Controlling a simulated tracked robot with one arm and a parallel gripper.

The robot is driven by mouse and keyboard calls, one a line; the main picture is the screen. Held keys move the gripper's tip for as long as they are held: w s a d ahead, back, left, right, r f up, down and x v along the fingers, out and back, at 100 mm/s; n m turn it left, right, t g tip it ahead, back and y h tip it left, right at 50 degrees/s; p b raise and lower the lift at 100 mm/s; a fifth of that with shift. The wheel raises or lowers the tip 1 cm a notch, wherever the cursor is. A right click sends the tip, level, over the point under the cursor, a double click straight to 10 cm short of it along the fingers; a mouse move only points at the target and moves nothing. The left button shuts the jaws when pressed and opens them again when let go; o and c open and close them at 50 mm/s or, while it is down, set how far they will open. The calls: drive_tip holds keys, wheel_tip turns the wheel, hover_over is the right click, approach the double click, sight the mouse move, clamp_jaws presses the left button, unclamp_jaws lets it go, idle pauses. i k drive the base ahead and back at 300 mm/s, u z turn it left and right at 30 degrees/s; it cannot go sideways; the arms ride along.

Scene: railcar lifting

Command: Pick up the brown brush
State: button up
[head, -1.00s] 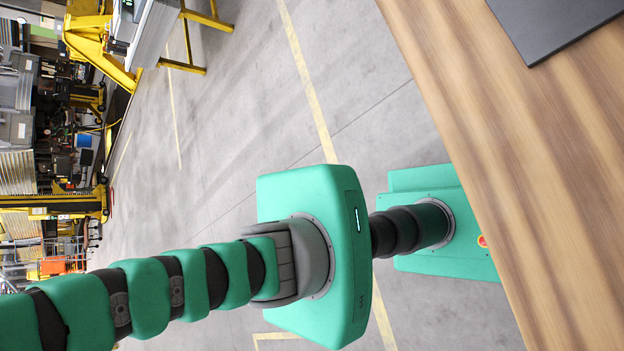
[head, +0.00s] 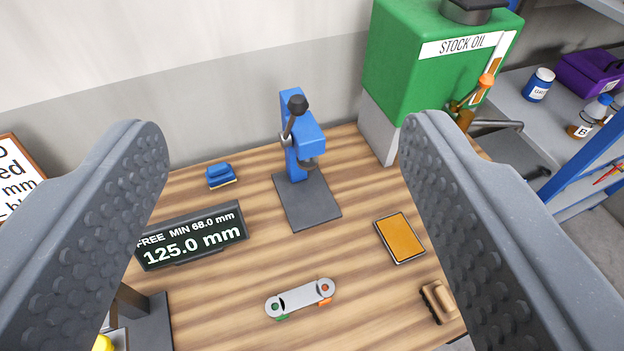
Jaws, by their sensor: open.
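The brown brush (head: 437,300) lies on the wooden workbench (head: 330,255) at the lower right, near its front right edge. It is small, and its right side is cut off by my gripper's right finger. My gripper (head: 283,130) is open, with its two grey dimpled fingers wide apart at the left and right of the view. It is above the bench and holds nothing between the fingers.
A blue press (head: 300,145), a blue brush-like block (head: 220,175), a display reading 125.0 mm (head: 192,237), an orange pad (head: 400,237) and a grey link piece (head: 300,298) stand on the bench. A green oil tank (head: 435,65) is behind.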

sight(446, 309)
drive_tip(key=z, duration=0.75)
drive_tip(key=k, duration=0.45)
drive_tip(key=z, duration=0.15)
